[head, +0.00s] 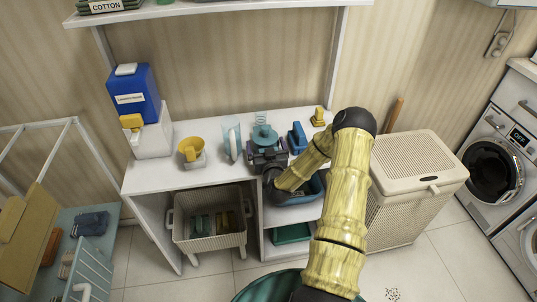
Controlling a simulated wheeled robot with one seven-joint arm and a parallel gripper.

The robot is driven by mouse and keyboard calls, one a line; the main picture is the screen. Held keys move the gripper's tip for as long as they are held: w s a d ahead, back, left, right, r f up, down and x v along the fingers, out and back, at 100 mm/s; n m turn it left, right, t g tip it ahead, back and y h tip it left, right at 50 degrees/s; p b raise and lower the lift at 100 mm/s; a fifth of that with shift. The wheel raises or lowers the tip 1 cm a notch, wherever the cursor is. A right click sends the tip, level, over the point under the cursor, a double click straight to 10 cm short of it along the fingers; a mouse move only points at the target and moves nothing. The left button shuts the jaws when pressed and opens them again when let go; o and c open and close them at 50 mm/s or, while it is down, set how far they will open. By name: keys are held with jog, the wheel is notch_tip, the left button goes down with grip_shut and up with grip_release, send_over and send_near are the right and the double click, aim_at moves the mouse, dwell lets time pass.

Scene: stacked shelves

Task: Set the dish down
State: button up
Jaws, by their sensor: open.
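A teal round dish or lid with a raised middle (264,133) is on the white shelf top, in front of a clear teal glass-like item (261,118). A dark purple piece shows beside and below it. My gripper (267,153) is directly on the near side of the teal dish, low over the shelf's front edge. The gripper is open. Its fingers are small and dark here, and partly merge with the purple piece. I cannot tell whether they touch the dish, or how the dish's underside rests.
A wicker hamper (419,160) is at right. A basket (209,237) sits underneath.

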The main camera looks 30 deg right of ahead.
jog(key=shift+s+a, duration=0.1)
jog(key=shift+s, duration=0.3)
jog(key=b+v, duration=0.1)
jog(key=v, duration=1)
jog(key=shift+r, duration=0.1)
jog(key=a+r+n+g+y, duration=0.1)
jog(key=a+n+g+y, duration=0.5)
jog(key=a, duration=0.4)
jog(key=s+a+r+m+g, duration=0.1)
jog(key=s+r+g, duration=0.3)
jog(key=s, duration=0.4)
jog(key=s+a+r+m+g+h, duration=0.1)
jog(key=s+a+r+g, duration=0.3)
jog(key=s+r, duration=0.2)
jog(key=shift+s+m+g, duration=0.4)
jog(key=shift+s, duration=0.75)
